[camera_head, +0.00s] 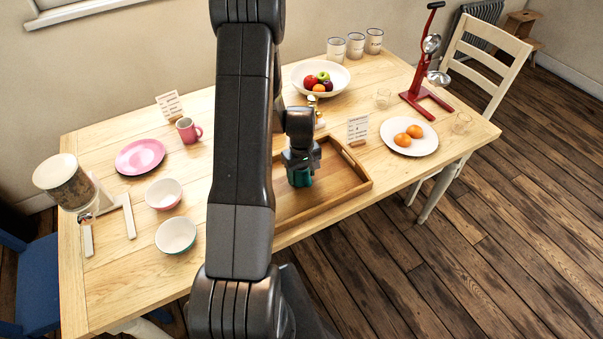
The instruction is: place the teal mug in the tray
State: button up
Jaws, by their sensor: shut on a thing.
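The teal mug (300,178) is under my gripper (301,165), which is shut on it. The mug shows as a small dark teal patch, and the gripper hides most of it. It is over the wooden tray (357,188), inside its outline in this view. I cannot tell whether the mug touches the tray floor. The tray is brown with raised walls and lies on the table near its front edge. My arm hides its left part.
The wooden table (110,250) also holds a pink mug (188,130), a pink plate (140,156), two bowls (176,235), a cereal dispenser (70,185), a fruit bowl (320,77), an orange plate setting (409,137) and a red juicer stand (425,95). A small sign (357,130) stands right behind the tray.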

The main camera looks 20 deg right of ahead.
jog(key=shift+f, duration=0.35)
jog(key=shift+f, duration=0.1)
jog(key=shift+f+b, duration=0.15)
jog(key=shift+b, duration=0.15)
jog(key=o, duration=1.1)
notch_tip(320, 180, up, 12)
jog(key=b, duration=0.1)
jog(key=shift+r+b, duration=0.25)
jog(key=shift+b, duration=0.05)
